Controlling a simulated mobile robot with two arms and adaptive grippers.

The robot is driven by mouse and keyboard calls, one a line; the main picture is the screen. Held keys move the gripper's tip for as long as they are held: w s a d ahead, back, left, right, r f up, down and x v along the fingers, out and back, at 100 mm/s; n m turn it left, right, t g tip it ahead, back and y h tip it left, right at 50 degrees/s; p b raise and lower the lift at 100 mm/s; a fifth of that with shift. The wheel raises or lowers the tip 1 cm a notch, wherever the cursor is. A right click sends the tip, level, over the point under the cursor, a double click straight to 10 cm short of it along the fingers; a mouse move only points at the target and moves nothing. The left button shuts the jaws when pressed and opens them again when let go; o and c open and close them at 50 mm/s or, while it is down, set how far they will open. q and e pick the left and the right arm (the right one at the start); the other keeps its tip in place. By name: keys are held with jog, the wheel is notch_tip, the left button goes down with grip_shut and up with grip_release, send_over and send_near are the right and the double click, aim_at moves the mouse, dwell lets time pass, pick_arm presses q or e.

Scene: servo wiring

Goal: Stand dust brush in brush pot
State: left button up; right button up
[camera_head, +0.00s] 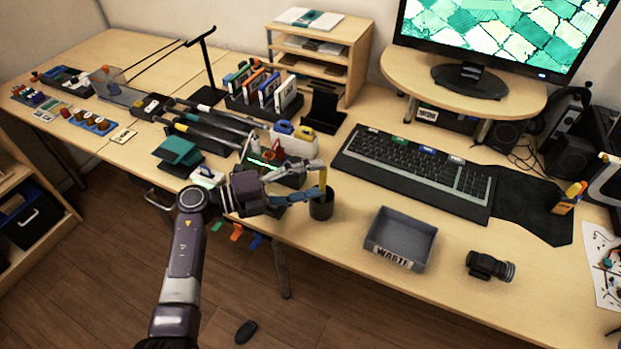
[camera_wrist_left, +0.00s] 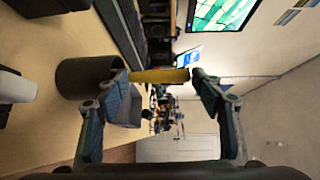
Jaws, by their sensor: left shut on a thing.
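The yellow part of the dust brush (camera_head: 322,179) stands roughly upright just above the dark round brush pot (camera_head: 321,207). My left gripper (camera_head: 316,182) is shut on it, with one finger high and one low. In the left wrist view the brush (camera_wrist_left: 160,76) spans between the two fingertips (camera_wrist_left: 162,82), and the pot (camera_wrist_left: 82,76) is beside the lower finger. The brush's lower end is hidden there, so I cannot tell whether it is inside the pot. My right gripper is not in view.
A grey WASTE tray (camera_head: 401,238) stands to the right of the pot, with a black cylindrical device (camera_head: 490,266) beyond it. A keyboard (camera_head: 415,172) lies behind. Tools and a red-handled item (camera_head: 269,160) crowd the left. Bare desk lies between pot and tray.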

pick_arm(q)
jog(key=shift+s+f, duration=0.3)
jog(key=shift+f, duration=0.6)
jog(key=o, duration=1.4)
jog(key=shift+w+f, duration=0.1)
jog(key=shift+w, duration=0.1)
jog(key=shift+r, duration=0.3)
jog(key=v, duration=1.2)
